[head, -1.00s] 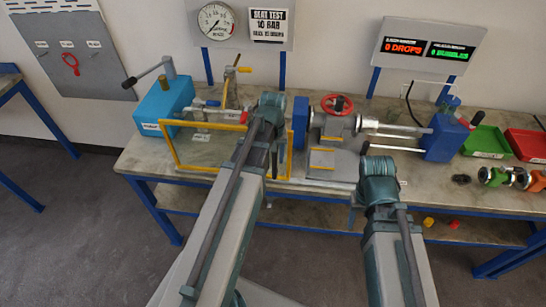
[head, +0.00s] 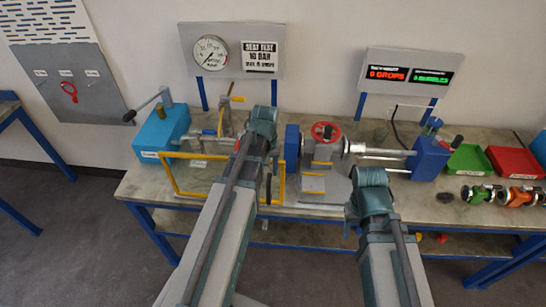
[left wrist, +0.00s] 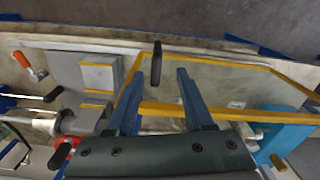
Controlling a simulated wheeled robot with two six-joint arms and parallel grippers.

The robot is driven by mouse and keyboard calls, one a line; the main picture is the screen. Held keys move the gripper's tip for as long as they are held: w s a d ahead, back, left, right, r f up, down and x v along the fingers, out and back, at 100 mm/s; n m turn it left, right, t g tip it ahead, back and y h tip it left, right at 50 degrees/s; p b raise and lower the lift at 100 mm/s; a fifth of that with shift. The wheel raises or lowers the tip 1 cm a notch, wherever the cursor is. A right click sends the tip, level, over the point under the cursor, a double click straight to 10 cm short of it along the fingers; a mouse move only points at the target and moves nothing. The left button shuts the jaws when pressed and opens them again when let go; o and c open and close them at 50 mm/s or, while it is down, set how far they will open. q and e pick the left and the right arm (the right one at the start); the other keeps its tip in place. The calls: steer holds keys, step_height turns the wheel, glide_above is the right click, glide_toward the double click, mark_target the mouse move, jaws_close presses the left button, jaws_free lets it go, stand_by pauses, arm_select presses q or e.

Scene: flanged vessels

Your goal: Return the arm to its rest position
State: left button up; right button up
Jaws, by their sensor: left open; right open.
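My left arm reaches over the bench, and its wrist end (head: 262,128) is in front of the yellow frame (head: 172,178). The left fingers are hidden in the head view. In the left wrist view my left gripper (left wrist: 160,98) is open, its two blue fingers spread and no object held. A dark handle (left wrist: 157,62) shows between and beyond the fingertips; I cannot tell how far off it is. My right arm's wrist end (head: 370,192) is at the bench's front, right of the red-wheeled valve (head: 325,132); its fingers are hidden.
A blue pump box (head: 162,130) with a lever stands at the left of the bench. A blue block (head: 430,158), green tray (head: 468,158), red tray (head: 515,162) and several flanged parts (head: 480,194) are at the right. A gauge panel (head: 210,52) and a display panel (head: 410,76) stand behind.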

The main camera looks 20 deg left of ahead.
arm_select(q)
steer(key=s+d+f+m+b, duration=0.4)
steer(key=s+d+f+b, duration=0.2)
steer(key=d+f+b, duration=0.2)
steer(key=s+d+f+m+y+b, duration=0.1)
steer(key=s+d+f+m+b, duration=0.4)
steer(key=d, duration=0.6)
step_height(320, 180, down, 3)
steer(key=b, duration=0.2)
steer(key=shift+s+d+r+b, duration=0.15)
steer(key=shift+s+d+b, duration=0.15)
steer(key=shift+s+b, duration=0.1)
